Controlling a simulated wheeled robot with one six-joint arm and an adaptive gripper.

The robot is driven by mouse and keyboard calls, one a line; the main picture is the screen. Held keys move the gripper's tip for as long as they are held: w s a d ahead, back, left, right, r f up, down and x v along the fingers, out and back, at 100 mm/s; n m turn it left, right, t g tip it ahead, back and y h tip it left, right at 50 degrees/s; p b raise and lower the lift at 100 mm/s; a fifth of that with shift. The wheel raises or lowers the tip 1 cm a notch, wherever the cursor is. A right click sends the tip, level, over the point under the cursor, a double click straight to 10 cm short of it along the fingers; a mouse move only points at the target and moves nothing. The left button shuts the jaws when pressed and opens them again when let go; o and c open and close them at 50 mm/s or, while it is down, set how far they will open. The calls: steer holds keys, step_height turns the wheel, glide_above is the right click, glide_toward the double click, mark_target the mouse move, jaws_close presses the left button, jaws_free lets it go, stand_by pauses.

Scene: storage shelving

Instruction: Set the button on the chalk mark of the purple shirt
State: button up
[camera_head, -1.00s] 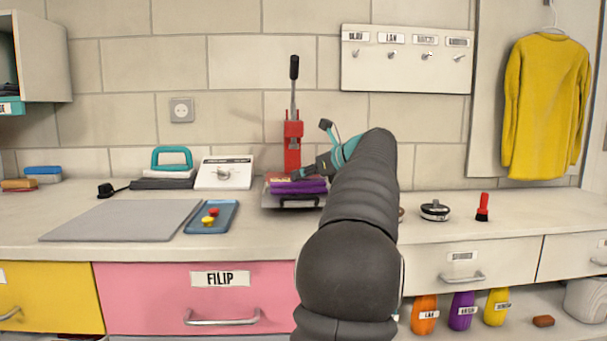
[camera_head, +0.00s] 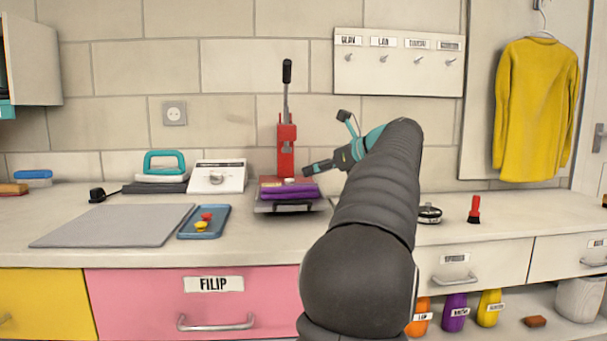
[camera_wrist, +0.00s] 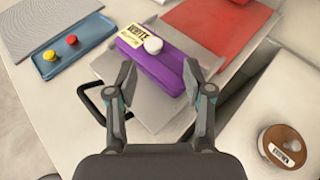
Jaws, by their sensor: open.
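The folded purple shirt (camera_head: 290,194) lies on the grey plate in front of the red press; it also shows in the wrist view (camera_wrist: 160,69). A white round button (camera_wrist: 153,45) lies on top of the shirt, beside a card reading "WHITE" (camera_wrist: 137,35). No chalk mark can be made out; whether the button covers it I cannot tell. My gripper (camera_wrist: 158,78) is open and empty. Its fingers are apart, on the near side of the button and clear of it. In the head view my gripper (camera_head: 307,170) is above and right of the shirt.
A blue tray (camera_head: 222,213) holds a red button (camera_head: 207,216) and a yellow button (camera_head: 201,226). The red press (camera_head: 287,145) stands behind the shirt. A round labelled tin (camera_wrist: 283,148) is at the right. A grey mat (camera_head: 110,226) lies left.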

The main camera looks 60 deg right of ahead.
steer(key=shift+v, duration=2.25)
